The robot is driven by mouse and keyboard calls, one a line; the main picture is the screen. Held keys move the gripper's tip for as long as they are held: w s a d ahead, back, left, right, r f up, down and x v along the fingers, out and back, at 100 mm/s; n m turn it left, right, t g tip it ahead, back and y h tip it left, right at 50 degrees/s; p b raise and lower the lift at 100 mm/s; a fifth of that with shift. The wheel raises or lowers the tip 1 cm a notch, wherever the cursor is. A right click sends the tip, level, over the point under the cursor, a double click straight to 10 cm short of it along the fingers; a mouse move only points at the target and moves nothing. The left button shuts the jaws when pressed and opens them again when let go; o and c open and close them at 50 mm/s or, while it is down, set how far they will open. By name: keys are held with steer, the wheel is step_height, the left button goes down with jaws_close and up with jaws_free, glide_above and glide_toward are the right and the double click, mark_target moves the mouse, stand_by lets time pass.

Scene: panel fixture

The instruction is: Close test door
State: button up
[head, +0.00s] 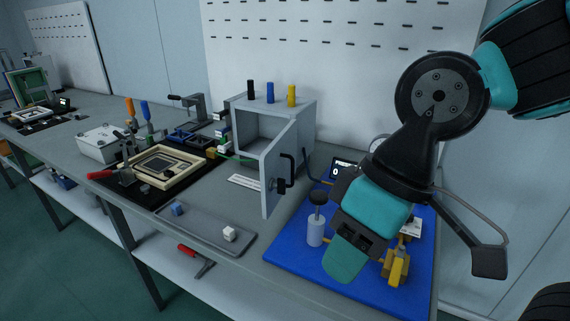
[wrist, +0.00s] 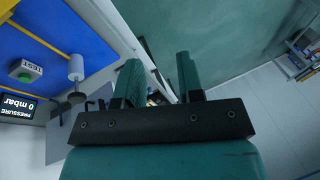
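The test door (head: 281,172) is the grey front panel of a small grey box (head: 240,110) on the bench in the head view. It stands swung open toward the front, showing the empty-looking inside. A black handle (head: 287,170) and a dark latch are on its right face. My gripper (head: 345,260) is to the right of and in front of the door, over the blue mat, apart from the handle. In the wrist view my gripper (wrist: 159,80) has its two teal fingers apart with nothing held between them. A grey panel (wrist: 62,138) at lower left there appears to be the door.
The blue mat (head: 290,250) holds a white cylinder with a black knob (head: 315,230), a pressure display (head: 344,168) and yellow fittings (head: 397,268) close around my gripper. A grey tray (head: 200,232) with small cubes lies left of the door. Colored pegs stand on the box.

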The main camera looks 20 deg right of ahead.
steer(key=w+m, duration=0.1)
steer(key=w, duration=0.1)
steer(key=w+r+m+p, duration=0.1)
steer(key=w, duration=0.1)
steer(key=shift+y+p, duration=0.3)
steer(key=shift+y, duration=0.1)
jaws_close()
steer(key=m+t+y+p, duration=0.3)
steer(key=m+t+p, duration=0.35)
steer(key=m, duration=0.55)
glide_toward(266, 173)
step_height(266, 173, down, 4)
steer(key=shift+g, duration=0.45)
steer(key=w+a+p, duration=0.1)
steer(key=w+a, duration=0.2)
steer(key=shift+a+p, duration=0.2)
steer(key=shift+p, duration=0.15)
steer(key=shift+w+a+f, duration=0.15)
steer(key=shift+w+a, duration=0.1)
steer(key=shift+a, duration=0.05)
steer(key=shift+a, duration=0.1)
